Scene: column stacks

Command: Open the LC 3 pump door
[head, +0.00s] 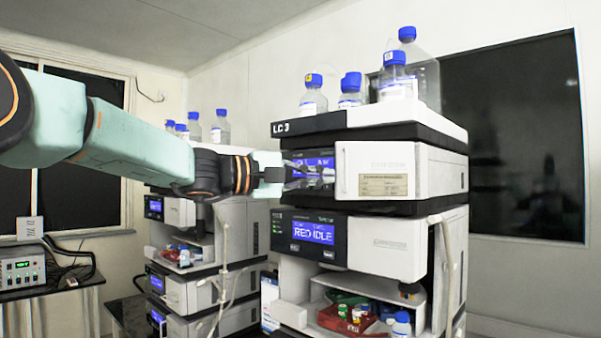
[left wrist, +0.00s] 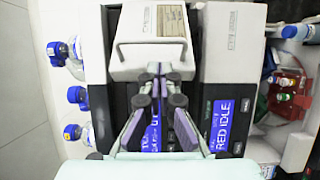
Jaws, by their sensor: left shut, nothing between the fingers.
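The LC 3 stack stands at the right, with the label "LC 3" (head: 294,127) on its top tray. Below it is a module with a white door (head: 385,168), which has a thin wire handle at its left edge. In the left wrist view this door (left wrist: 150,22) lies at the top, with its handle (left wrist: 150,42) across it. My left gripper (head: 331,172) is shut and empty, its fingertips close to the door's handle edge. In the left wrist view the fingertips (left wrist: 156,69) are together near the handle; contact cannot be told. The door looks closed. My right gripper is not in view.
A lower module with a blue display (head: 313,233) reading "RED IDLE" sits beneath. Blue-capped bottles (head: 313,95) stand on the top tray. A red tray (head: 345,320) with small vials is lower down. Another stack (head: 180,210) stands behind to the left.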

